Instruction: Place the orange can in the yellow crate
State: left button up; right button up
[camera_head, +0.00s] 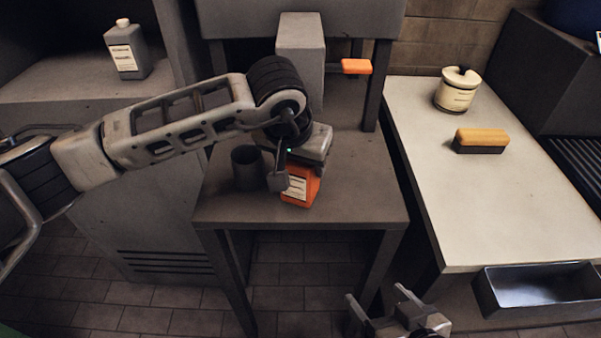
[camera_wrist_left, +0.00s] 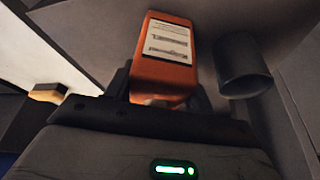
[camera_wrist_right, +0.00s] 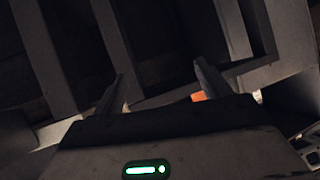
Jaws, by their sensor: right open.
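My right gripper (camera_head: 377,297) is open and empty, low in front of the table. In the right wrist view its fingers (camera_wrist_right: 160,80) are apart with nothing between them. I see no yellow crate in any view.
A dark cup (camera_head: 247,168) stands just left of the can. On the pale counter at right are a cream jar (camera_head: 457,90) and a yellow-topped brush (camera_head: 480,140). A dark tray (camera_head: 538,290) sits at the counter's front. A grey bottle (camera_head: 126,48) stands on the left shelf.

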pick_arm(q)
jog(key=c, duration=0.4)
jog(key=shift+r, duration=0.1)
jog(key=shift+c, duration=0.2)
